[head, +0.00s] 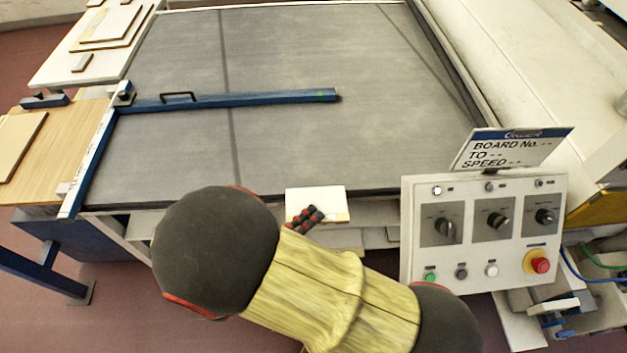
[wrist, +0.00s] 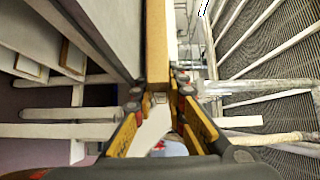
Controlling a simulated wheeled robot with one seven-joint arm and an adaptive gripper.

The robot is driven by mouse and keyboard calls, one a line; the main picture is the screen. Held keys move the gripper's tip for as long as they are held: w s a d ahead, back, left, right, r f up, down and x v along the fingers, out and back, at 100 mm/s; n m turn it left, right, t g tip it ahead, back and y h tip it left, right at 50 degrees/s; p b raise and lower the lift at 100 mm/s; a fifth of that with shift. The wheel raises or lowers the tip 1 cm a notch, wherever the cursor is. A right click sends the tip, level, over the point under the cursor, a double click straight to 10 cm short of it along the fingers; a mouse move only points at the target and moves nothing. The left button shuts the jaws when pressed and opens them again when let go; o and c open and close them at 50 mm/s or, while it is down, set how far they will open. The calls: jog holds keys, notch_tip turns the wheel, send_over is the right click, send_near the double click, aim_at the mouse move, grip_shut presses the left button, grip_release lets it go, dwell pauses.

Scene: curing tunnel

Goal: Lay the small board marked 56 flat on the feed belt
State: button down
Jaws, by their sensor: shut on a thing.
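A small board (head: 318,199) with a pale face shows at the front edge of the grey feed belt (head: 280,150). My gripper (head: 305,217) is shut on it; the dark, red-marked fingertips show at its lower left. In the wrist view the board's tan edge (wrist: 157,45) stands between the two fingers (wrist: 160,92), seen edge-on. The number on the board cannot be read. The board overlaps the belt's front edge in the head view; I cannot tell whether it touches the belt.
A blue bar (head: 230,101) with a handle lies across the belt's left half. The control panel (head: 483,235) and its sign (head: 510,149) stand at the right front. Other boards lie on the white table (head: 48,77) and the wooden table (head: 60,150) at left. The belt's middle is bare.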

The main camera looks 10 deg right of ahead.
aim_at(311, 197)
jog(key=w+d+f+b, duration=0.1)
jog(key=w+f+b, duration=0.5)
jog(key=w+f, duration=0.7)
jog(key=shift+w+d, duration=0.2)
jog(key=shift+d, duration=0.05)
jog(key=c, duration=1.8)
grip_release()
